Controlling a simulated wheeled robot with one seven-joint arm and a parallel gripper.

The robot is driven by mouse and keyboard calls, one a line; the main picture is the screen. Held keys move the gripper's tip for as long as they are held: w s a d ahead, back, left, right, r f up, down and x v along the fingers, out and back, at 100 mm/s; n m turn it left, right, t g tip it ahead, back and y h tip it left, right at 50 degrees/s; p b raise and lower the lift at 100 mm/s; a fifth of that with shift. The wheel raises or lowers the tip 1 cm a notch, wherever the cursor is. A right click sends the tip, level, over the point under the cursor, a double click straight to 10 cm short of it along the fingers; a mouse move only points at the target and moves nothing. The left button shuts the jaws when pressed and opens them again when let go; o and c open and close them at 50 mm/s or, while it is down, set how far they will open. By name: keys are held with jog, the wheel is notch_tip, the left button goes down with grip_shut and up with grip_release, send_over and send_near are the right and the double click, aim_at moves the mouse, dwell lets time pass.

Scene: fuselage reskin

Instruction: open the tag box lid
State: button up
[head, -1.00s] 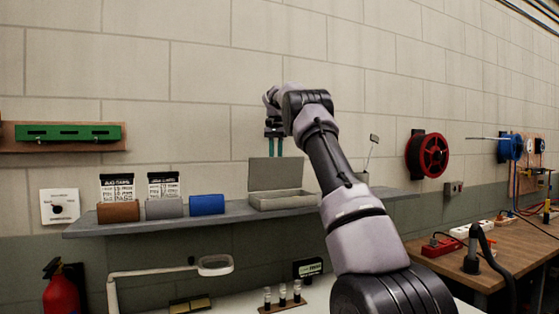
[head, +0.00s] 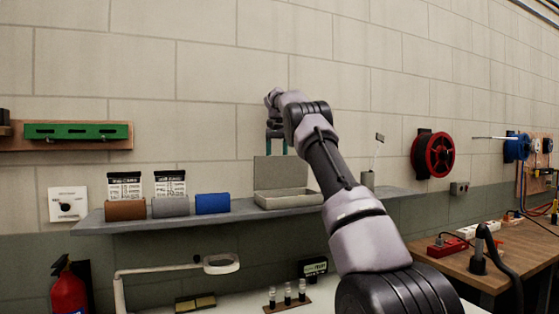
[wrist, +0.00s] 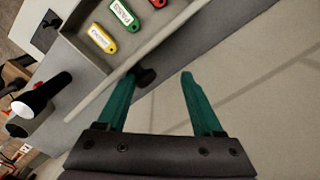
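The grey tag box (head: 288,200) sits on the wall shelf, and its lid (head: 280,173) stands up, raised at the back. In the wrist view the open box (wrist: 90,63) shows a yellow tag (wrist: 103,38), a green tag (wrist: 124,13) and part of a red tag (wrist: 158,3). The lid (wrist: 108,92) shows there nearly edge-on, with a dark knob (wrist: 147,77) by my left fingertip. My gripper (head: 276,152) is at the lid's top edge. Its teal fingers are apart with nothing held between them, as the wrist view of my gripper (wrist: 162,76) also shows.
A cup (head: 368,179) with a thin rod stands to the right. The wall (head: 210,100) is close behind. A magnifier lamp (head: 221,264) is below.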

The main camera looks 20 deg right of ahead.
jog(key=shift+d+r, duration=0.1)
jog(key=shift+d, duration=0.15)
